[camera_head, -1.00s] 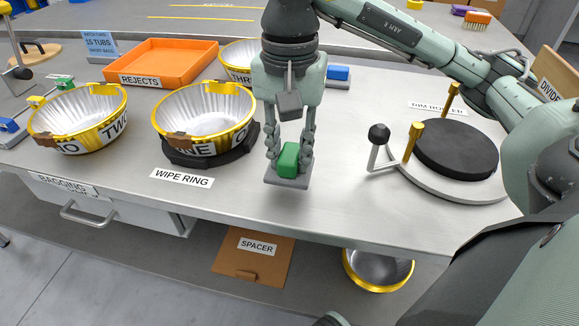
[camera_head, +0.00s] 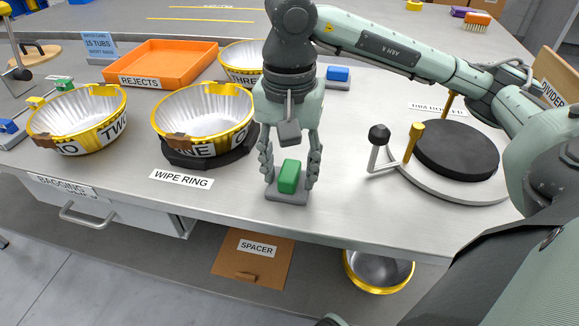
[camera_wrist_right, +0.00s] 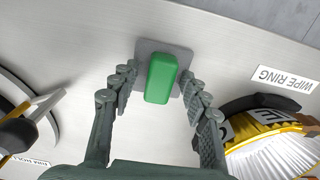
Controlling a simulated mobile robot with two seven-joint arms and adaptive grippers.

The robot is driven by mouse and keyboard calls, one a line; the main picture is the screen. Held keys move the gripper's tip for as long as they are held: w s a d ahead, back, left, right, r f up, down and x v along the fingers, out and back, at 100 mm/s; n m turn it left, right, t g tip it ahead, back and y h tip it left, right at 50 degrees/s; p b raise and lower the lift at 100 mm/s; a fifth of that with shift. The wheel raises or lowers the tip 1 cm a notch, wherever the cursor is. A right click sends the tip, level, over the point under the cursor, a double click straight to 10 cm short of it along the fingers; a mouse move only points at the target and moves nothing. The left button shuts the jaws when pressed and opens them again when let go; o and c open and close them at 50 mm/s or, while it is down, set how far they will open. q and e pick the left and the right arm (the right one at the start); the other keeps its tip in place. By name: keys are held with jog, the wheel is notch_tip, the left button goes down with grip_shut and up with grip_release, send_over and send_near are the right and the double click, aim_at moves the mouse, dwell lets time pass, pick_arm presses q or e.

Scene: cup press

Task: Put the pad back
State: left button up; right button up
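The pad is a green block (camera_head: 289,176) lying on a small grey square plate (camera_head: 285,194) near the table's front edge, right of the WIPE RING label. It also shows in the right wrist view as a green block (camera_wrist_right: 161,78) on the grey plate (camera_wrist_right: 147,47). My right gripper (camera_head: 290,180) is open, its fingers spread on either side of the pad with gaps on both sides. In the right wrist view the fingertips (camera_wrist_right: 160,80) stand apart from the green block. My left gripper is not in view.
Tub ONE (camera_head: 203,112) sits on a dark ring (camera_head: 212,160) to the left, with tub TWO (camera_head: 78,117) beyond it. A rim roller (camera_head: 455,150) stands to the right. An orange rejects tray (camera_head: 163,63) lies behind. Bare table lies between the pad and the roller.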

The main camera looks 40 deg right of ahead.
aim_at(289, 169)
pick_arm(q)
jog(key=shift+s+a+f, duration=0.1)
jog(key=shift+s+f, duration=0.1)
pick_arm(e)
jog(key=shift+r, duration=0.1)
notch_tip(289, 169, up, 6)
jog(key=shift+f+p, duration=0.1)
jog(key=shift+p, duration=0.45)
pick_arm(q)
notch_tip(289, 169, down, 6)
jog(key=p, duration=0.1)
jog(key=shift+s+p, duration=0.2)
jog(key=shift+p, duration=0.15)
pick_arm(e)
notch_tip(289, 169, up, 6)
